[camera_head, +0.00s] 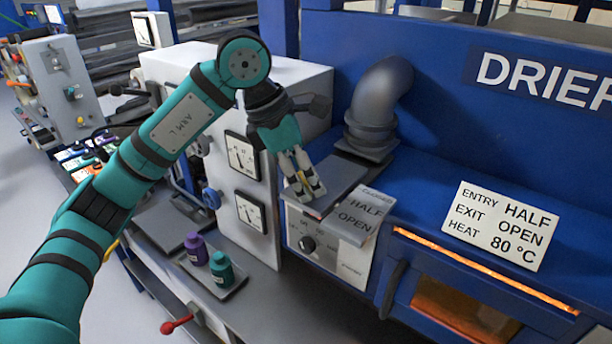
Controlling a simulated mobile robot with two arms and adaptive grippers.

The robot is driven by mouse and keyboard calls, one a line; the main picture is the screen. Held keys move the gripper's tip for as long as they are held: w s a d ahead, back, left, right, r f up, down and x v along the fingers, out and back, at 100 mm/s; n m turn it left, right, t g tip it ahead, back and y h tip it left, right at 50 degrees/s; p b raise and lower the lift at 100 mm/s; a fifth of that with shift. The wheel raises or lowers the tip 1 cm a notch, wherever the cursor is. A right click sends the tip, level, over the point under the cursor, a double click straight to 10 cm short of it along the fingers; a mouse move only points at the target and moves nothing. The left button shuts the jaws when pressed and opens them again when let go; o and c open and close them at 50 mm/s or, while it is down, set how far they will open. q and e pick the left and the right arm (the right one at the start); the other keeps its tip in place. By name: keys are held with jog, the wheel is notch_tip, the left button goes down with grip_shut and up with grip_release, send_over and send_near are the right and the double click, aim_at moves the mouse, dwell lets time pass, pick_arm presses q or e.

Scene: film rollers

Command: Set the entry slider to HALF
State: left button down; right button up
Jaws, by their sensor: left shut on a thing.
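The entry slider (340,184) looks like a flat grey plate on top of the blue drier housing, below the bent grey duct. A labelled strip (364,213) beside it reads HALF, with OPEN nearer the front; a smaller word behind HALF is too slanted to read surely. My left gripper (309,193) points down at the slider's front left end, about level with OPEN. Its fingers are shut on a small part there, which looks like the slider's handle and is mostly hidden by the fingers. My right gripper is out of view.
A sign (500,226) reads ENTRY HALF, EXIT OPEN, HEAT 80 °C. The bent duct (377,98) rises close behind. A tray (234,290) holds purple and teal bottles. Two gauges (242,155) are left of the gripper.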

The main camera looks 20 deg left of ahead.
aim_at(329, 185)
pick_arm(q)
jog(key=w, duration=0.1)
jog(key=w+d, duration=0.1)
jog(key=w, duration=0.2)
jog(key=shift+d, duration=0.25)
jog(key=shift+s+a, duration=0.1)
jog(key=c, duration=1)
grip_release()
jog(key=shift+o, duration=0.7)
jog(key=v, duration=1.2)
